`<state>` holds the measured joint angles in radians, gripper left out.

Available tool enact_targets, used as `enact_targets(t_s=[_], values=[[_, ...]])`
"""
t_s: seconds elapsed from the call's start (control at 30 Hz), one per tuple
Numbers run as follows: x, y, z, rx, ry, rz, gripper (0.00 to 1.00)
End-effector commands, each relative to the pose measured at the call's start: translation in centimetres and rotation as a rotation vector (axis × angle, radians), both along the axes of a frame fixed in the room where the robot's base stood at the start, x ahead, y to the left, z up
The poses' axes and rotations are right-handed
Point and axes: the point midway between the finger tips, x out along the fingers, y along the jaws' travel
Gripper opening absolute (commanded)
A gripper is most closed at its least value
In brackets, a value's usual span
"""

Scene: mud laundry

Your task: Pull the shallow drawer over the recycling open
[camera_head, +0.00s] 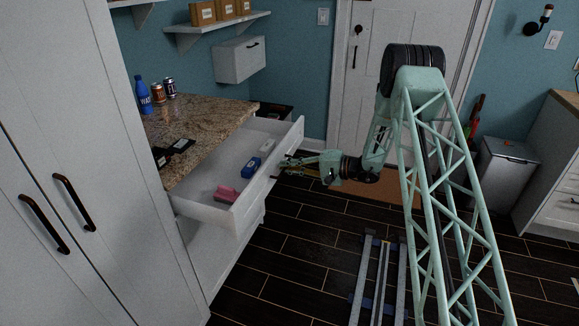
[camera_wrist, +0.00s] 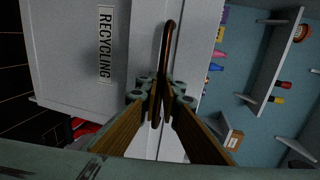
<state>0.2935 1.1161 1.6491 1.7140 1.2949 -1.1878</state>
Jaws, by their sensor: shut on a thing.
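The shallow white drawer (camera_head: 205,210) stands pulled well out from under the granite counter in the head view. A pink item (camera_head: 226,194), a blue item (camera_head: 253,164) and a whitish item (camera_head: 266,146) lie inside it. My gripper (camera_head: 284,163) is at the drawer's front, shut on its dark handle. In the wrist view my gripper (camera_wrist: 161,93) closes around the bronze bar handle (camera_wrist: 169,45); the fingers hide part of it. A white front with a RECYCLING label (camera_wrist: 105,45) shows beside the handle.
The granite counter (camera_head: 205,120) holds a blue bottle (camera_head: 143,95), cans and dark flat items. Tall white cabinet doors (camera_head: 90,130) stand at the left. A grey bin (camera_head: 505,165) stands at the right. Dark floor (camera_head: 310,225) is clear in front of the drawer.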

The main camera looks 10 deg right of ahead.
Motion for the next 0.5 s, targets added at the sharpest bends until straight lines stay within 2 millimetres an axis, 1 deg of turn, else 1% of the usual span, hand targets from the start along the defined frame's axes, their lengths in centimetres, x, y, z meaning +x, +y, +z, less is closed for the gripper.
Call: enact_targets(t_s=[0.27,0.3,0.4,0.5], values=[[0.06,-0.04,0.06,-0.001,-0.001,-0.001,0.00],[0.07,-0.05,0.06,-0.001,-0.001,-0.001,0.08],[0.06,-0.04,0.05,-0.001,-0.001,-0.001,0.17],[0.05,-0.03,0.04,-0.001,-0.001,-0.001,0.18]])
